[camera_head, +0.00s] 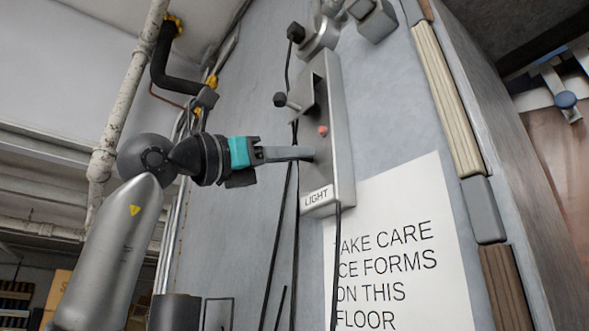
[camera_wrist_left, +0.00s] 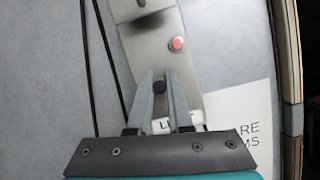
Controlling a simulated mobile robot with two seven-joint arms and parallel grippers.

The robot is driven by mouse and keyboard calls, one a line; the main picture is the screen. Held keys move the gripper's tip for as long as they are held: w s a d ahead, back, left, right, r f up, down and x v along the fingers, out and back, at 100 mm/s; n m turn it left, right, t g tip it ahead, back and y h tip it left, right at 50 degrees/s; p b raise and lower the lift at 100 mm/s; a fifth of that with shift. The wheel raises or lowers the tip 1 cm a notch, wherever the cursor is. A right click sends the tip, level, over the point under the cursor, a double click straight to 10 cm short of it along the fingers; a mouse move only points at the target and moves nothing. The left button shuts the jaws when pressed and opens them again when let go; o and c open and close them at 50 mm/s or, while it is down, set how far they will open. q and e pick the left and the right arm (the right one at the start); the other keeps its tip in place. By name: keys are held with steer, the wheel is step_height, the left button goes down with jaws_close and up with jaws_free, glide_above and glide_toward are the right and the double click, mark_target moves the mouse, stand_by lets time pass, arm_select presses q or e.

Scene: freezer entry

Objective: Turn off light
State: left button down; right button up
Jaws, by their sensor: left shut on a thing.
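The light switch panel (camera_head: 340,165) is a tall grey metal box on the wall, with a LIGHT label (camera_head: 318,196) at its lower end. A lever with a black knob (camera_head: 280,100) sticks out from its upper part. A small red button (camera_head: 322,131) sits below that; it also shows in the left wrist view (camera_wrist_left: 177,43). My left gripper (camera_head: 303,154) is at the panel, below the red button and above the label. In the left wrist view its fingers are closed around a dark knob (camera_wrist_left: 159,87) in front of the panel. My right gripper is not in view.
Black cables (camera_head: 287,215) run down the wall beside the panel. A white warning sign (camera_head: 400,250) is on the wall at lower right. Wooden bumper strips (camera_head: 447,97) line the wall's right edge.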

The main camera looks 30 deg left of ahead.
arm_select(q)
steer(key=t+b, duration=0.1)
steer(key=b, duration=0.1)
steer(key=f+t+h+b, duration=0.1)
steer(key=b, duration=0.1)
steer(key=shift+w+d+f+t, duration=0.1)
steer(key=shift+f+t, duration=0.15)
steer(key=shift+t, duration=0.15)
steer(key=shift+t+h+b, duration=0.4)
steer(key=shift+h+b, duration=0.25)
steer(key=shift+h, duration=0.05)
steer(key=shift+r+y, duration=0.1)
steer(key=shift+y, duration=0.2)
steer(key=c, duration=0.9)
jaws_free()
steer(key=shift+m, duration=0.3)
steer(key=shift+b+v, duration=3.2)
steer(key=shift+v, duration=4.45)
